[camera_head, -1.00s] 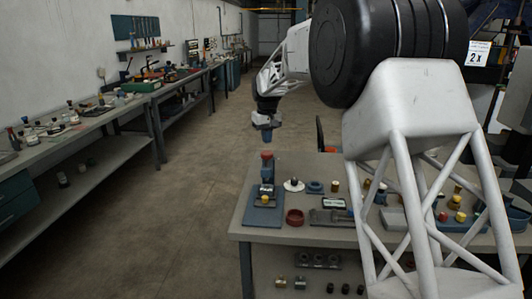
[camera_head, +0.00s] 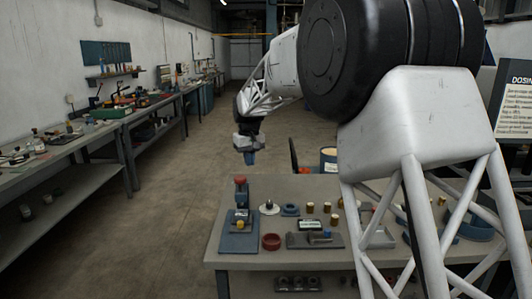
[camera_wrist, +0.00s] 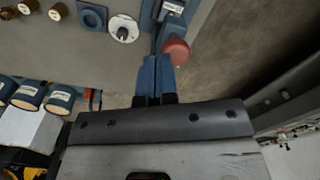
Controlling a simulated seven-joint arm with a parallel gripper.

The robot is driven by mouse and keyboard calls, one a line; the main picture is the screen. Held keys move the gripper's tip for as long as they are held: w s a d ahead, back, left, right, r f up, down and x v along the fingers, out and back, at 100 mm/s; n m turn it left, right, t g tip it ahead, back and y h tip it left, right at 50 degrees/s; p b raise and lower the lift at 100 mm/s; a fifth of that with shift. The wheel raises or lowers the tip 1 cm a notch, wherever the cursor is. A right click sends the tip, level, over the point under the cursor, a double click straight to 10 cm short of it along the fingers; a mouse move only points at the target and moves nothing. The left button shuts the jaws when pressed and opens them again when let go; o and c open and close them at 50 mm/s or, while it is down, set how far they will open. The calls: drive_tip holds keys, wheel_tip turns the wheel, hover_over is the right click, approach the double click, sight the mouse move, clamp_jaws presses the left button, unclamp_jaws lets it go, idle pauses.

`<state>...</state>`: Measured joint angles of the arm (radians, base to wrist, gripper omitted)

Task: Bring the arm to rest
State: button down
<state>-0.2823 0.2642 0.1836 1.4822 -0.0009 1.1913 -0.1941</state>
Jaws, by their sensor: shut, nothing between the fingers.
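My arm is stretched out away from the camera, over the far edge of the grey workbench (camera_head: 290,258). My gripper (camera_head: 249,158) hangs at its end, fingers pointing down, clear of the bench things in the head view. In the wrist view its two blue fingers (camera_wrist: 157,65) are together with nothing between them. The red knob (camera_wrist: 176,52) of a blue press-like fixture shows close beside the fingertips in that view. I cannot tell the gap in depth.
The blue fixture (camera_head: 238,232), a red ring (camera_head: 271,241), a white disc (camera_head: 269,208) and several brass pieces stand on the bench. In the wrist view, blue-rimmed canisters (camera_wrist: 28,96) sit at left. Long side benches (camera_head: 95,132) line the left wall; open floor (camera_head: 175,195) lies between.

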drive_tip(key=s+d+r+m, duration=0.1)
drive_tip(key=s+d+r, duration=0.1)
drive_tip(key=s+d, duration=0.55)
drive_tip(key=s+d+r+m+t, duration=0.15)
drive_tip(key=s+d, duration=0.25)
drive_tip(key=s, duration=0.6)
drive_tip(key=s+d+r, duration=0.2)
drive_tip(key=s+d, duration=0.3)
drive_tip(key=s, duration=0.4)
drive_tip(key=s+d+f+m, duration=0.1)
drive_tip(key=s+d+f, duration=0.1)
drive_tip(key=s, duration=0.7)
drive_tip(key=s+d+f+m, duration=0.1)
drive_tip(key=s+d+f, duration=0.2)
drive_tip(key=s, duration=0.7)
drive_tip(key=s+d+f+m, duration=0.1)
drive_tip(key=s+d+f, duration=0.2)
drive_tip(key=s, duration=0.7)
drive_tip(key=shift+d+f+t, duration=0.25)
drive_tip(key=shift+f+t, duration=0.2)
drive_tip(key=shift+f, duration=0.5)
